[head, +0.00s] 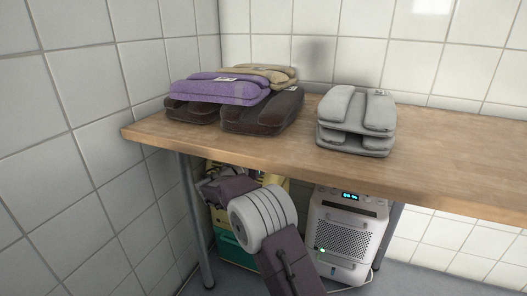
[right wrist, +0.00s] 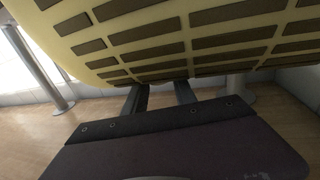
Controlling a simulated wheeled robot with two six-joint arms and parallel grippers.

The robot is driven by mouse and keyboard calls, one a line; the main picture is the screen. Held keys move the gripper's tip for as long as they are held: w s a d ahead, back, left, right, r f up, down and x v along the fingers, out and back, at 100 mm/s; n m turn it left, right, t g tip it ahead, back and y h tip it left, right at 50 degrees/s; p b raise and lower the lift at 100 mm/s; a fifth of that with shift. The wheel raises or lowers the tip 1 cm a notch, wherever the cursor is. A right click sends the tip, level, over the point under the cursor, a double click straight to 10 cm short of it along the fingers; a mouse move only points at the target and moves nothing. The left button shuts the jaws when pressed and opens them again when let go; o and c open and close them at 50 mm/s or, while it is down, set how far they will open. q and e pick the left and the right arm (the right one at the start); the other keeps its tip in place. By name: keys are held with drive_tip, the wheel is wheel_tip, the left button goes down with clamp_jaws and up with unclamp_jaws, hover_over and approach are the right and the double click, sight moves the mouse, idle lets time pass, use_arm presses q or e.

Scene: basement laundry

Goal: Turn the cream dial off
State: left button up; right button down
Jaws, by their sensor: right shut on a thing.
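My right arm reaches under the table in the head view, and its gripper (head: 212,187) is at the cream-yellow slotted appliance (head: 272,181). In the right wrist view the gripper's two dark fingers (right wrist: 160,95) run up to the lower edge of the cream-yellow slotted body (right wrist: 190,35), close together with a narrow gap. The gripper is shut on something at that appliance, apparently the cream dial. The dial itself is hidden in both views, so its setting cannot be read. My left gripper is not in view.
A white appliance (head: 342,242) with a lit display and green light stands right of my arm. A teal box (head: 235,250) stands below the cream-yellow one. The wooden table (head: 250,150) overhead bears folded purple and brown cloths and a grey stack (head: 357,122). A metal leg (head: 195,220) is at left.

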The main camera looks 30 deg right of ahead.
drive_tip(key=shift+s+n+t+y, duration=0.1)
drive_tip(key=shift+n+t+y, duration=0.3)
drive_tip(key=shift+t, duration=0.1)
drive_tip(key=c, duration=1)
unclamp_jaws()
drive_tip(key=p+v, duration=0.4)
drive_tip(key=v, duration=0.5)
drive_tip(key=shift+f, duration=0.1)
